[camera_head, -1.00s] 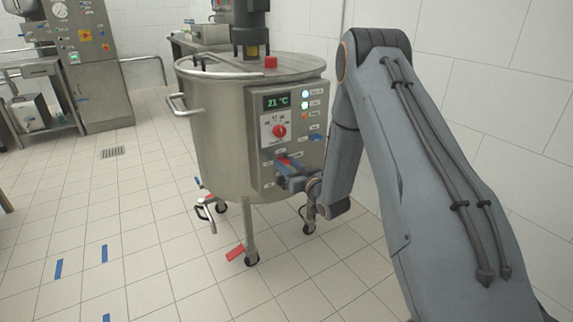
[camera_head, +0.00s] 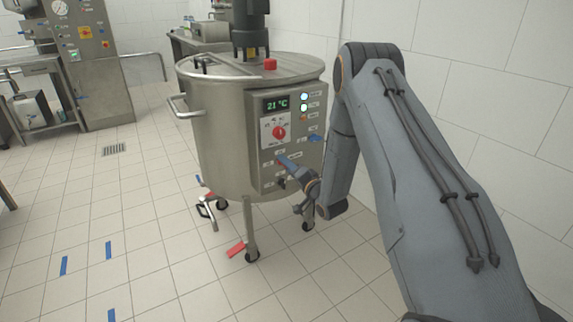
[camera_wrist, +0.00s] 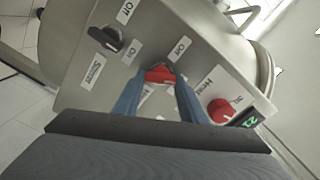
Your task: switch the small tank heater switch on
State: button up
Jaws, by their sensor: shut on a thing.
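The small tank (camera_head: 222,140) is a steel vessel on wheeled legs, with a control panel (camera_head: 268,182) on its right front. In the wrist view, a red rotary switch (camera_wrist: 159,74) sits on the panel between "On" and "Off" labels. My gripper (camera_wrist: 155,85) has its two blue fingers shut on this red switch, one on each side. In the head view my gripper (camera_head: 284,161) reaches the lower panel from the right and hides the switch. The switch's exact angle is partly covered by the fingers.
A black switch (camera_wrist: 106,39) sits beside the red one. A red dial (camera_head: 279,132) and a green display (camera_head: 276,104) reading 21 °C are above.

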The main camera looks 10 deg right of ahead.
jog(key=m+p, duration=0.1)
jog(key=m, duration=0.4)
jog(key=shift+f, duration=0.15)
jog(key=shift+m, duration=0.4)
jog(key=o, duration=1.1)
jog(key=shift+c, duration=0.2)
jog(key=shift+s, duration=0.1)
jog(key=v, duration=0.7)
jog(key=shift+s+p, duration=0.3)
jog(key=shift+d, duration=0.1)
